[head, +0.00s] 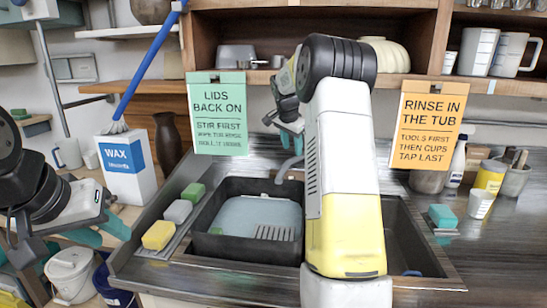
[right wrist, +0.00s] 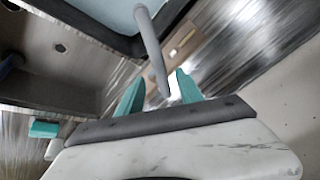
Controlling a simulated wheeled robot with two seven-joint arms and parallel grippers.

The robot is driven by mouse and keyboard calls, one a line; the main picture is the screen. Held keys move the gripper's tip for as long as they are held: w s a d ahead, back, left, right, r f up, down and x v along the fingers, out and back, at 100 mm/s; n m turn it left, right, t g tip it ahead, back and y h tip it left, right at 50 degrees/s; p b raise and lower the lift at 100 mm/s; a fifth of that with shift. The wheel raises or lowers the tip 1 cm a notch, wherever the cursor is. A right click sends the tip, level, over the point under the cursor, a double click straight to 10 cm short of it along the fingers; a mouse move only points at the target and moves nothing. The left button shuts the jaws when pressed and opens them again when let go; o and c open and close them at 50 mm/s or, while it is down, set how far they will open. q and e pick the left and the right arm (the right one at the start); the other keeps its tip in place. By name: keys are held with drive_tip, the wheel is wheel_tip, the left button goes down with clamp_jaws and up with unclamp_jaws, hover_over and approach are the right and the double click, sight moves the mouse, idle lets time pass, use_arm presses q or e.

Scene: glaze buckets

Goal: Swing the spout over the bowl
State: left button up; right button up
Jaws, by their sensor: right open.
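The grey spout (head: 288,168) rises behind the sink, and its free end shows at the back of the left basin. The pale blue bowl (head: 250,215) sits in the left basin, partly hidden by my right arm. My left gripper (head: 102,232) is open and empty at the far left.
The right basin (head: 408,245) is partly hidden by my arm. Sponges (head: 158,235) line the sink's left edge. Cups and a bottle (head: 456,160) stand at right.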

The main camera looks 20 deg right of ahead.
drive_tip(key=x, duration=0.5)
drive_tip(key=shift+w+d+f, duration=0.1)
drive_tip(key=shift+f, duration=0.15)
clamp_jaws()
idle(1.2)
